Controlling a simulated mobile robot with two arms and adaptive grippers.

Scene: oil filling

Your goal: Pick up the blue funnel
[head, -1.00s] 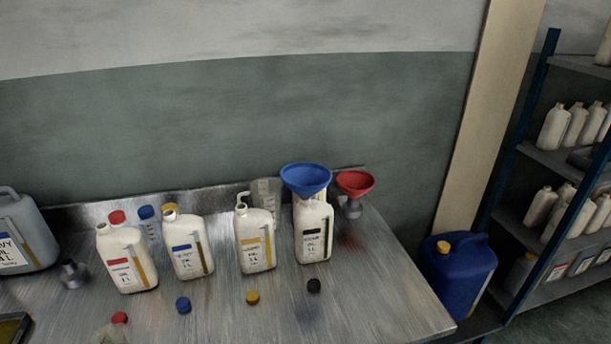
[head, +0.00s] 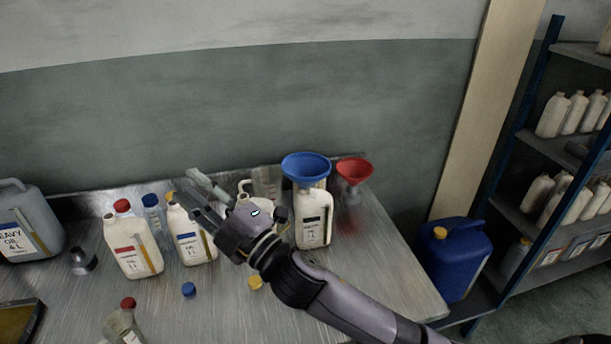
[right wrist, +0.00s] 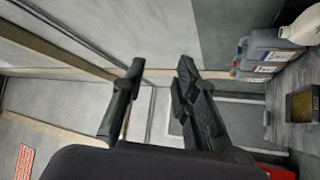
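The blue funnel (head: 306,167) sits in the mouth of the white bottle with the black label (head: 314,220), at the right of the row on the metal table. My right gripper (head: 197,190) reaches over the table to the left of the funnel, in front of the white bottles with the blue and yellow labels. In the right wrist view its two fingers (right wrist: 156,95) are spread apart with nothing between them. The gripper is clear of the funnel and points up and to the left. My left gripper is not in view.
A red funnel (head: 354,172) stands just right of the blue one. A blue cap (head: 189,290) and yellow cap (head: 255,283) lie in front. A blue canister (head: 455,258) stands right of the table.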

